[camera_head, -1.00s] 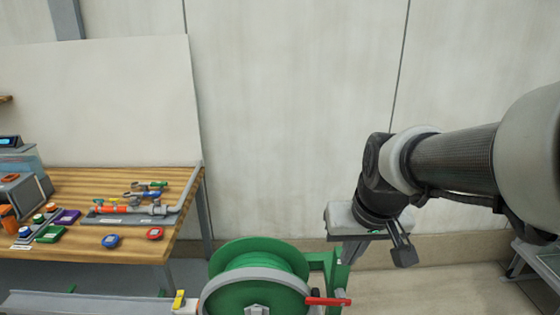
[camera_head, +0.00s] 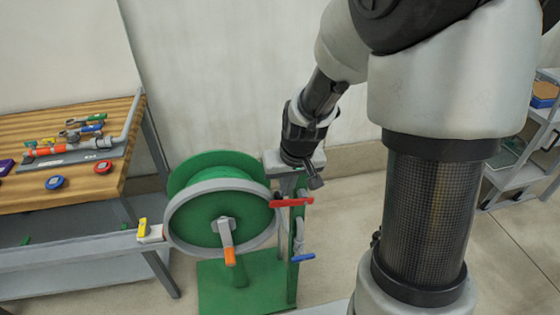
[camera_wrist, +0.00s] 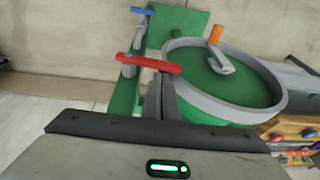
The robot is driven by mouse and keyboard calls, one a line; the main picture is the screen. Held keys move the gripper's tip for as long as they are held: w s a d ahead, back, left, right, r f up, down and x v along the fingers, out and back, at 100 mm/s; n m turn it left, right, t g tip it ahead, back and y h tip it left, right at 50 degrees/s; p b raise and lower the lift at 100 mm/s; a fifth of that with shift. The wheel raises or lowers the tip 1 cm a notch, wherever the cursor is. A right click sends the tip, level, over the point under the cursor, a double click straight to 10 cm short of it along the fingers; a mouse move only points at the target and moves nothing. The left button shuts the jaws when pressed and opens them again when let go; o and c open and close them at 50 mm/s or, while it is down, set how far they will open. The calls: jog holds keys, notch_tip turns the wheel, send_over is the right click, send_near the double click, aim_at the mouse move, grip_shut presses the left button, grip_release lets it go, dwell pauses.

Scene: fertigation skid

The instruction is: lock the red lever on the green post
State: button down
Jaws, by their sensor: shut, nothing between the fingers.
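The red lever (camera_head: 291,203) lies nearly level across the upper part of the green post (camera_head: 294,275), right of the green reel. It also shows in the wrist view (camera_wrist: 148,62), beside my fingers, partly in line with them. A blue lever (camera_head: 303,257) sits lower on the same post and shows at the top of the wrist view (camera_wrist: 142,11). My gripper (camera_head: 315,183) is shut and empty, just above and right of the red lever. I cannot tell whether it touches the lever.
The green reel (camera_head: 203,216) with a grey rim and orange-handled crank (camera_head: 229,256) stands left of the post. A yellow clip (camera_head: 143,225) sits on the grey rail beside it. A wooden bench (camera_head: 112,165) with pipe parts is at left. Floor at right is open before the shelf (camera_head: 525,170).

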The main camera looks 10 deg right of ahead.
aim_at(281, 202)
jog(key=shift+a+f, duration=0.2)
jog(key=shift+f, duration=0.95)
jog(key=shift+a+f+b, duration=0.2)
jog(key=shift+f+b, duration=0.35)
jog(key=shift+b, duration=0.05)
jog(key=shift+a+f+b, duration=0.15)
jog(key=shift+f+b, duration=0.4)
jog(key=shift+b, duration=0.05)
jog(key=shift+s+a+r, duration=0.15)
jog(key=shift+s, duration=0.1)
